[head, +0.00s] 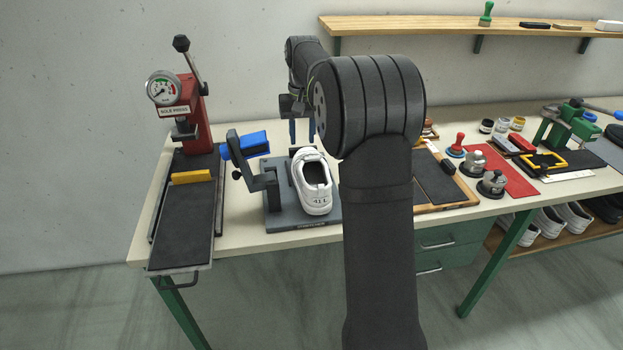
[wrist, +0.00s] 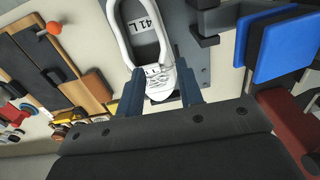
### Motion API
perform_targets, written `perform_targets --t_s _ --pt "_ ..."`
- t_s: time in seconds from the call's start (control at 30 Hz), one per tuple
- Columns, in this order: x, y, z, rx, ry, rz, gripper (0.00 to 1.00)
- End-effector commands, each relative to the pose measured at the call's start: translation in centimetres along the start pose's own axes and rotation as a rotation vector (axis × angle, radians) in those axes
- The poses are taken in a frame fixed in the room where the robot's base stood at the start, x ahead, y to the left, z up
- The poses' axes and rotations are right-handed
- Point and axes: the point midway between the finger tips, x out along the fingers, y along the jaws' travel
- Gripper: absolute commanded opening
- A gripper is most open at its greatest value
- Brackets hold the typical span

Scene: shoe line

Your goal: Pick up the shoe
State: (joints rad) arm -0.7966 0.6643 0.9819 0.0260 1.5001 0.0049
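A white lace-up shoe (head: 317,204) sits upright on a grey fixture plate (head: 291,220), its marked heel toward the head camera. In the wrist view the shoe (wrist: 140,42) shows its opening, with "41 L" on the insole, and its laced front toward me. My gripper (head: 301,131) is at the shoe's far, toe end in the head view. Its two blue fingers stand apart on either side of the shoe's front in the wrist view (wrist: 159,84). The gripper is open and holds nothing. I cannot tell whether a finger touches the shoe.
A dark clamp bracket with a blue pad (head: 247,145) stands left of the shoe. The red sole press (head: 192,120) is farther left, with a yellow block (head: 191,177) before it.

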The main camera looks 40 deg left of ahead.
Motion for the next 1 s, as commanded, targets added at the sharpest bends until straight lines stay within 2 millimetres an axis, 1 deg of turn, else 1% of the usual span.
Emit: perform_targets --t_s 0.03,0.07,0.17,0.27,0.4,0.6,0.7,0.9,1.0 --pt "-0.4 -0.6 -0.2 -0.025 0.004 0.012 0.34" --pt "-0.5 -0.7 -0.2 -0.035 0.004 0.018 0.34" --pt "0.1 -0.9 -0.2 -0.048 0.003 0.027 0.34" --pt "1.8 -0.8 -0.2 -0.048 0.0 0.027 0.34" --pt "5.0 -0.8 -0.1 -0.048 -0.001 0.027 0.34" --pt "9.1 -0.6 -0.2 -0.048 0.001 0.026 0.34" --pt "10.5 -0.6 -0.2 -0.048 0.003 0.026 0.34" --pt "11.8 -0.5 -0.2 -0.047 0.003 0.026 0.34" --pt "13.0 -0.4 0.0 -0.047 0.001 0.026 0.34"
